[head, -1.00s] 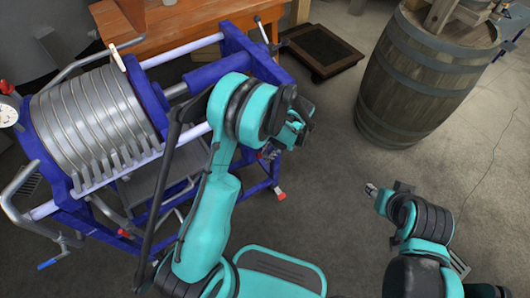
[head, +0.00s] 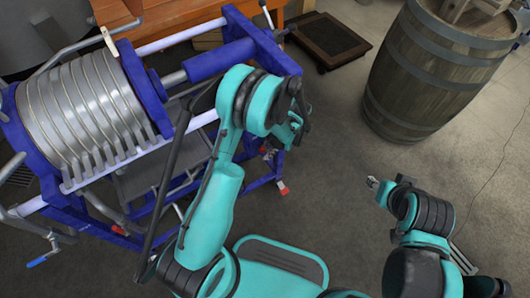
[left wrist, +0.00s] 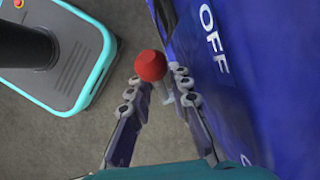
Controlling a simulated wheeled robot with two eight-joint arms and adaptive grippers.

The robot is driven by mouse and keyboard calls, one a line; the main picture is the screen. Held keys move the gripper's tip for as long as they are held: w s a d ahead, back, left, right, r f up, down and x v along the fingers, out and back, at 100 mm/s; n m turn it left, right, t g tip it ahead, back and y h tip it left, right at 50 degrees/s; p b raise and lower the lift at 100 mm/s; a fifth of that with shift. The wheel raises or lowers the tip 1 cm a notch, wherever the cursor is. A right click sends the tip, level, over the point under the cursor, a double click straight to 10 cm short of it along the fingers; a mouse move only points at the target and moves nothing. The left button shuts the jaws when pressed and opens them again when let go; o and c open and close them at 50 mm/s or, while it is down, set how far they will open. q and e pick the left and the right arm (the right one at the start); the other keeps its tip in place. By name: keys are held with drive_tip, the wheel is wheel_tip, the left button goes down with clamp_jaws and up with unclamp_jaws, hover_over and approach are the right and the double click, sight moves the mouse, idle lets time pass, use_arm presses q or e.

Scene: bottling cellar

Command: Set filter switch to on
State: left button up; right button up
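The filter (head: 85,115) is a blue frame holding a pack of silver plates, at the left of the head view. In the left wrist view, its blue panel (left wrist: 245,110) carries a white OFF label (left wrist: 214,40). A lever with a red ball knob (left wrist: 150,66) stands off beside this panel. My left gripper (left wrist: 156,80) is open, with a fingertip on either side of the knob in that view; contact cannot be told. In the head view my left gripper (head: 299,125) is partly hidden behind its wrist. My right gripper (head: 374,184) is over the floor; its fingers are too small to read.
A wooden barrel (head: 430,75) stands at the upper right. A low dark platform (head: 328,42) lies on the floor behind my left gripper. A wooden table (head: 150,20) is behind the filter. The floor between filter and barrel is clear.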

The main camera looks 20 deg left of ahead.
use_arm(q)
clamp_jaws()
drive_tip(key=shift+w+d+r+g+y, duration=0.15)
drive_tip(key=shift+g+y, duration=0.35)
unclamp_jaws()
